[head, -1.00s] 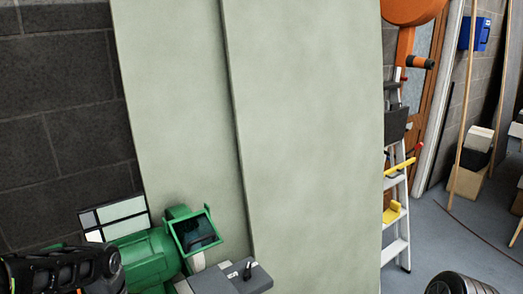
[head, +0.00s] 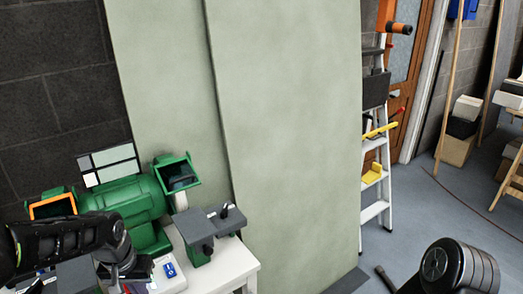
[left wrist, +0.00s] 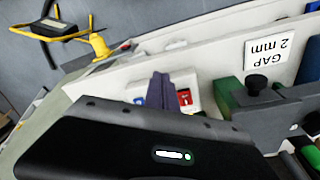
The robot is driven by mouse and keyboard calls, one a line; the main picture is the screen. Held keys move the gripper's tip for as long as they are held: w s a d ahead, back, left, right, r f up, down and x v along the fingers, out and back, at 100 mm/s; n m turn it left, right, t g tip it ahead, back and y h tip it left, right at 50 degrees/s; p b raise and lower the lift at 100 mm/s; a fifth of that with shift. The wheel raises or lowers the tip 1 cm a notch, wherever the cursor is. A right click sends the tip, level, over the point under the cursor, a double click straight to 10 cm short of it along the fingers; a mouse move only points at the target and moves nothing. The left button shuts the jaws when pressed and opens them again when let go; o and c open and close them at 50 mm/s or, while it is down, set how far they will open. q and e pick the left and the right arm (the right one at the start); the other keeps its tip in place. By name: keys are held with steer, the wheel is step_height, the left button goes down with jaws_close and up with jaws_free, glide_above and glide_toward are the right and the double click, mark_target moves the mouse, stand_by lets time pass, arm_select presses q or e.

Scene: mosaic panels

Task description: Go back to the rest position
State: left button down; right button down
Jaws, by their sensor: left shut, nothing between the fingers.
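My left arm reaches in from the lower left of the head view. Its left gripper (left wrist: 161,88) shows in the left wrist view as closed dark fingers beyond the black housing, with nothing held. In the head view the gripper is mostly cut off by the bottom edge, over the near side of the white bench (head: 238,262). The right gripper is not clearly visible.
A green bench machine (head: 125,198) with eye shields stands on the bench close to my left arm. A large pale panel (head: 285,120) leans behind. A stepladder (head: 376,180) stands right, with open floor beside it.

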arm_select(q)
steer(key=w+d+f+t+h, duration=0.2)
steer(key=d+f+t+h, duration=0.1)
steer(key=d+f, duration=1)
steer(key=s+d+f+g, duration=0.1)
steer(key=s+d+f, duration=0.2)
steer(key=s, duration=0.3)
steer(key=s+d+f+g, duration=0.1)
steer(key=s+d+f, duration=0.3)
steer(key=s+f, duration=0.2)
steer(key=s+d+f+g+h, duration=0.1)
steer(key=s+d+f, duration=0.3)
steer(key=s, duration=0.4)
steer(key=shift+f+g, duration=0.4)
steer(key=shift+f, duration=0.1)
